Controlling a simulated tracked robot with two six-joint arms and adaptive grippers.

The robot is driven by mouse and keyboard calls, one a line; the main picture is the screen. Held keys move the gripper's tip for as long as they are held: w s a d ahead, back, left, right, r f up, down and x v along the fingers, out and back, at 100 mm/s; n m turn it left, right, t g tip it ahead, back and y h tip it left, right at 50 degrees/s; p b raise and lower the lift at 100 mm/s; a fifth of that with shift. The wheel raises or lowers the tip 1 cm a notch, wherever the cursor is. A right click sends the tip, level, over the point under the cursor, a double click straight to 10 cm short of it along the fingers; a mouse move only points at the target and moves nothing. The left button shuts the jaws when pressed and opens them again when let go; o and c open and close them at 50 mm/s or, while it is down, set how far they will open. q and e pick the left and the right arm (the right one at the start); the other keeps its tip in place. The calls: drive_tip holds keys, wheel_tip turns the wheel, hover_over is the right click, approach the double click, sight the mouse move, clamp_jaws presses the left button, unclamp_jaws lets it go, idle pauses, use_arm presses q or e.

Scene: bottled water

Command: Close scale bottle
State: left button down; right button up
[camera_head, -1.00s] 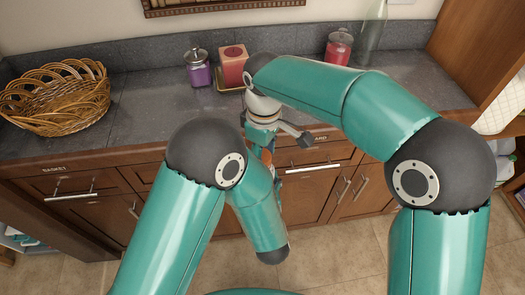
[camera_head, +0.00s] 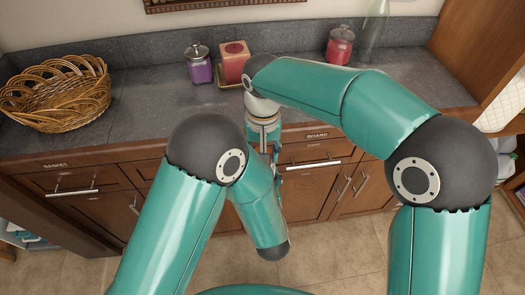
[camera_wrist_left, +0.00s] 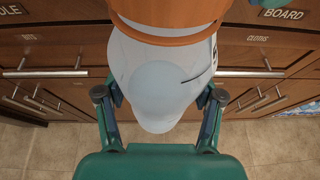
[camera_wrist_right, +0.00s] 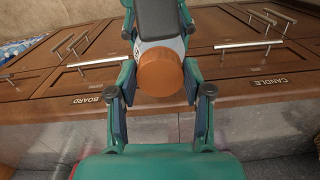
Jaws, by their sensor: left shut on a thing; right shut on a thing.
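The white bottle (camera_wrist_left: 160,85) fills the middle of the left wrist view, with a dark line marked on its side. Its wide orange cap (camera_wrist_right: 160,72) shows from above in the right wrist view, and its edge tops the bottle in the left wrist view. My left gripper (camera_wrist_left: 158,94) is shut on the bottle's body. My right gripper (camera_wrist_right: 160,92) has its fingers on either side of the cap and is shut on it. The cap is on the bottle's top; how tightly it sits cannot be told. In the head view my arms hide most of the bottle.
A wicker basket (camera_head: 60,97), purple jar (camera_head: 199,68), pink candle (camera_head: 234,62), red jar (camera_head: 339,47) and glass bottle (camera_head: 372,35) stand on the grey counter (camera_head: 150,105). Drawers with handles lie below its front edge. The bottle is held in front of the cabinets.

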drive_tip(key=m, duration=0.4)
drive_tip(key=shift+a+m, duration=0.15)
drive_tip(key=shift+m, duration=0.15)
drive_tip(key=m, duration=0.4)
drive_tip(key=shift+w+a, duration=0.1)
drive_tip(key=m, duration=0.6)
drive_tip(key=shift+w+a+m, duration=0.1)
drive_tip(key=shift+w+m, duration=0.05)
drive_tip(key=shift+m, duration=0.15)
drive_tip(key=m, duration=0.6)
drive_tip(key=shift+w, duration=0.2)
drive_tip(key=m, duration=0.6)
drive_tip(key=shift+w+m, duration=0.15)
drive_tip(key=shift+m, duration=0.15)
drive_tip(key=o, duration=0.7)
